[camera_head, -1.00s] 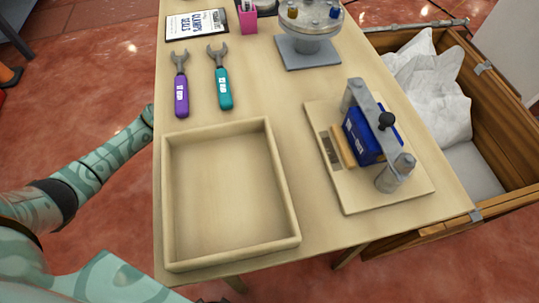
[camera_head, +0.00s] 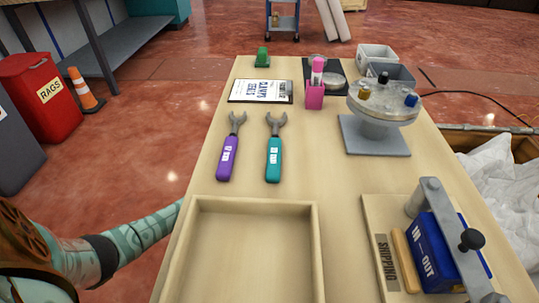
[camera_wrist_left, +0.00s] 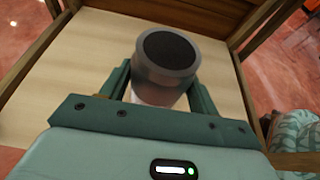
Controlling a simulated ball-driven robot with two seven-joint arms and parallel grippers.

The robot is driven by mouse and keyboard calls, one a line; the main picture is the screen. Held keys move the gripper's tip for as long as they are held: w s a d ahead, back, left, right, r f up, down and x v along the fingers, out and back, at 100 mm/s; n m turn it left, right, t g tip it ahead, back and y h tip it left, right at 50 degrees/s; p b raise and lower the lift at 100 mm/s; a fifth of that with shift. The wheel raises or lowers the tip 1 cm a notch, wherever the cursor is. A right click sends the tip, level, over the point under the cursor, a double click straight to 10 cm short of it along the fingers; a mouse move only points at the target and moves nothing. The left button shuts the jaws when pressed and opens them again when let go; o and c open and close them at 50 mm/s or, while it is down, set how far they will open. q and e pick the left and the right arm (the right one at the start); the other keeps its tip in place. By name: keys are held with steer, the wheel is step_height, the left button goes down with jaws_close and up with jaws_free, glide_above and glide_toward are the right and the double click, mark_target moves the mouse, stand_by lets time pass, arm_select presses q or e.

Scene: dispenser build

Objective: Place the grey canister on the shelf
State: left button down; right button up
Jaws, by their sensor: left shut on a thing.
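The grey canister (camera_wrist_left: 166,55), a short cylinder with a dark round end, is in the left wrist view. My left gripper (camera_wrist_left: 160,88) is shut on it, with a teal finger on each side. Behind the canister is a pale wooden board (camera_wrist_left: 70,65) framed by brown wood, which looks like the shelf. I cannot tell whether the canister touches the board. In the head view the left arm reaches low at the table's left side, and its hand is hidden. My right gripper is not in view.
The table holds an empty wooden tray (camera_head: 312,255), purple (camera_head: 228,155) and teal (camera_head: 274,155) wrenches, a clipboard (camera_head: 260,92), a pink holder (camera_head: 315,97), a round stand (camera_head: 375,135) and a blue fixture (camera_head: 432,250). A red bin (camera_head: 40,95) and orange cone (camera_head: 84,92) stand left.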

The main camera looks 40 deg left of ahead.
arm_select(q)
steer(key=shift+r, duration=0.2)
steer(key=shift+f, duration=0.15)
steer(key=shift+c, duration=2)
jaws_free()
